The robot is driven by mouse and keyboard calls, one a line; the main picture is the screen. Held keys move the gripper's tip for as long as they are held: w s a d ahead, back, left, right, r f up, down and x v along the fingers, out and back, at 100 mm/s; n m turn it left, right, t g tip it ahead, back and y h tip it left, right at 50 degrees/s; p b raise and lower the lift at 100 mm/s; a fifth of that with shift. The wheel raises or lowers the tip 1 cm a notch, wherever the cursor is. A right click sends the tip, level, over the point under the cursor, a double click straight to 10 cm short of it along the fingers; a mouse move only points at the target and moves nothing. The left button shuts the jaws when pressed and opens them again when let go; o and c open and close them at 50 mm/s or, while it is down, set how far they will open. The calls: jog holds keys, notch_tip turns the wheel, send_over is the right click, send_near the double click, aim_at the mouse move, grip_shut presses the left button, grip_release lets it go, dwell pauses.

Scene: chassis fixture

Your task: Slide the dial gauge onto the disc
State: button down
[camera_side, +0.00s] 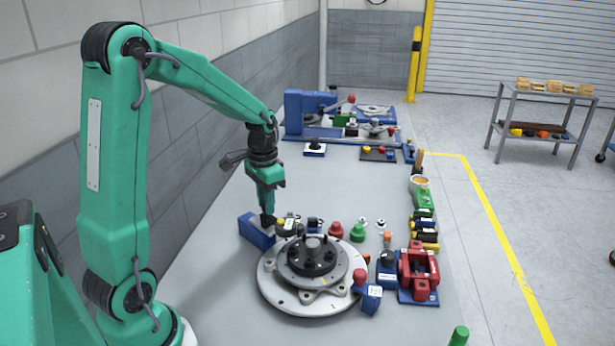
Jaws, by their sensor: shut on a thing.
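The disc (267,286) is a pale metal flange with a raised, stepped ring, lying flat on the grey table. A dark hub (312,258) with a grey centre stud stands in its middle. My gripper (268,218) points down at the disc's far left edge. It is shut on a small dark piece with a yellowish part, which appears to be the dial gauge (287,226). The piece is at the far left rim of the disc; its face and any contact with the disc are too small to make out.
A blue block (256,232) stands left of the gripper. Red (336,230) and green (358,233) knobs stand behind the disc. A blue block with a red knob (360,277) is at its right, near a red clamp (418,272).

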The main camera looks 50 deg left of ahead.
aim_at(272, 218)
jog(key=shift+w+d, duration=0.2)
jog(key=shift+d, duration=0.8)
jog(key=c, duration=1.2)
grip_release()
notch_tip(272, 218, up, 8)
